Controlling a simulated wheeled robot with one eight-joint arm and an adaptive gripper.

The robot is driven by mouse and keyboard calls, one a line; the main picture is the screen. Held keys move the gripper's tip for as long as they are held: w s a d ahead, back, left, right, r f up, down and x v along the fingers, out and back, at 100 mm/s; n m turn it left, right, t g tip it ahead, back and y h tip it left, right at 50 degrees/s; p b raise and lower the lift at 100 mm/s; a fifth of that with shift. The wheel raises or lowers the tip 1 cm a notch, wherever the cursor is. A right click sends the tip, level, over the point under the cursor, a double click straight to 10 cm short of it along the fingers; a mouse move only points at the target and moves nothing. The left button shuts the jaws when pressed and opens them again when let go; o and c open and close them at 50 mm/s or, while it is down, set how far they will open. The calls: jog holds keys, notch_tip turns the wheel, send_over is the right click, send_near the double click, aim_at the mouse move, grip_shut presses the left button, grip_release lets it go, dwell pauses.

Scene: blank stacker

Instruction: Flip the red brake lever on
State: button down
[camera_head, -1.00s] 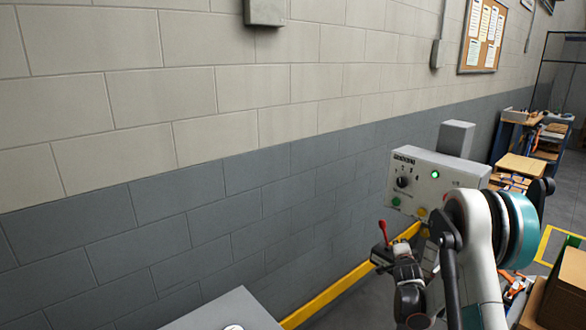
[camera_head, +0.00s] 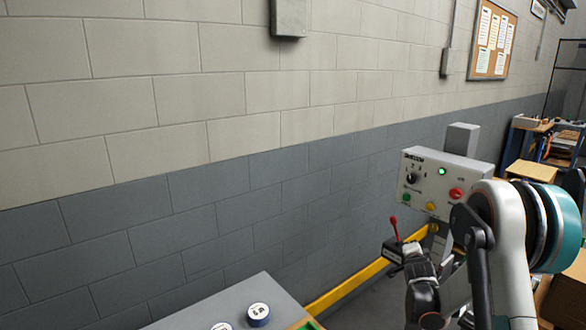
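The red brake lever (camera_head: 394,229) stands up, tilted slightly left, below and left of the grey control panel (camera_head: 444,185). Its lower end meets a dark block by my gripper; I cannot tell whether that block is the lever's base or part of my gripper. My gripper (camera_head: 408,255) is just below and to the right of the lever's red tip, in front of the panel's post. Its fingers are small and dark, so their opening and any contact with the lever cannot be made out.
The panel has a black knob, a lit green lamp and red, yellow and green buttons. A yellow rail (camera_head: 350,285) runs along the wall's foot. A grey table (camera_head: 205,308) at the front bears round blue-and-white items. Cardboard boxes and shelves stand at right.

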jog(key=s+a+r+n+g+y, duration=0.1)
jog(key=s+a+r+n, duration=0.35)
jog(key=s+r, duration=0.4)
jog(key=s+a+r+n+g+y, duration=0.1)
jog(key=s+a+r+n+g, duration=0.15)
jog(key=s+a+r, duration=0.5)
jog(key=s+a+n+g+y, duration=0.1)
jog(key=s+a+n, duration=0.1)
jog(key=s, duration=0.8)
jog(key=s+a+f+n+g, duration=0.1)
jog(key=s+a+n, duration=0.2)
jog(key=s, duration=0.8)
jog(key=s+a+n+g+y, duration=0.1)
jog(key=s+a+n, duration=0.2)
jog(key=s, duration=0.8)
jog(key=shift+a+f+n+y, duration=0.15)
jog(key=shift+f+n+y, duration=0.15)
jog(key=shift+n, duration=0.5)
